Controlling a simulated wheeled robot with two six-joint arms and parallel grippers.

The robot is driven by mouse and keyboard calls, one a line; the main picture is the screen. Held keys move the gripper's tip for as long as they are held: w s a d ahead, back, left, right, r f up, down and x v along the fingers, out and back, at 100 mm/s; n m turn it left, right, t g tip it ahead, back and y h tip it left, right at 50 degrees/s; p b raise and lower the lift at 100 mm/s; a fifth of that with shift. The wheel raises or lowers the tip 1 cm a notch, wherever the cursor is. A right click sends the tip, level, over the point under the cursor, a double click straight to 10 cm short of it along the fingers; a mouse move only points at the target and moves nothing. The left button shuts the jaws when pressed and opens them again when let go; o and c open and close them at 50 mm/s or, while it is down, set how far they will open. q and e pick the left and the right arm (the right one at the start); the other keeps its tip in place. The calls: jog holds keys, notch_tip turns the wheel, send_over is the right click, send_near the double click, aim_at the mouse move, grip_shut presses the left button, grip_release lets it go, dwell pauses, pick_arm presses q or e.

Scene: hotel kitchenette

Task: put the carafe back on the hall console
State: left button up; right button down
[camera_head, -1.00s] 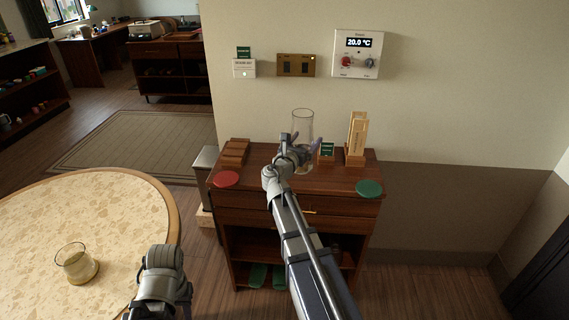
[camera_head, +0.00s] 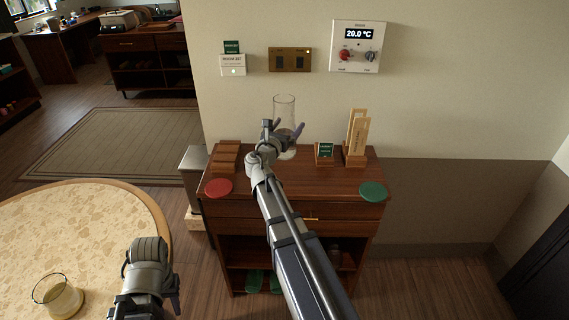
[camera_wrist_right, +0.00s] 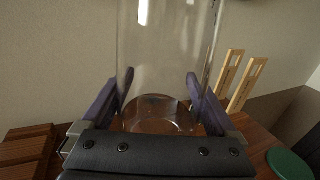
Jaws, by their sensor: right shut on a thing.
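The carafe (camera_head: 284,106) is a clear, upright glass cylinder over the back of the wooden hall console (camera_head: 292,182). My right gripper (camera_head: 283,132) is shut on the carafe. In the right wrist view, the carafe (camera_wrist_right: 168,60) stands between the two dark fingers, with its round base over the wood. I cannot tell whether the base touches the console top. My left gripper (camera_head: 146,304) is low at the left, beside the round table, with its fingers mostly hidden or cut off by the picture edge.
On the console are a red disc (camera_head: 218,188), a green disc (camera_head: 373,191), a wooden rack (camera_head: 226,156), a small green sign (camera_head: 325,152) and wooden tags (camera_head: 357,138). The wall is close behind.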

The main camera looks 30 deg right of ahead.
jog(key=shift+f+b, duration=4.5)
jog(key=shift+f, duration=0.3)
jog(key=shift+f, duration=0.2)
grip_release()
jog(key=shift+r, duration=0.1)
jog(key=shift+r, duration=0.1)
jog(key=shift+s+a, duration=0.1)
jog(key=shift+a, duration=0.05)
jog(key=v, duration=1.1)
jog(key=shift+s+a, duration=0.25)
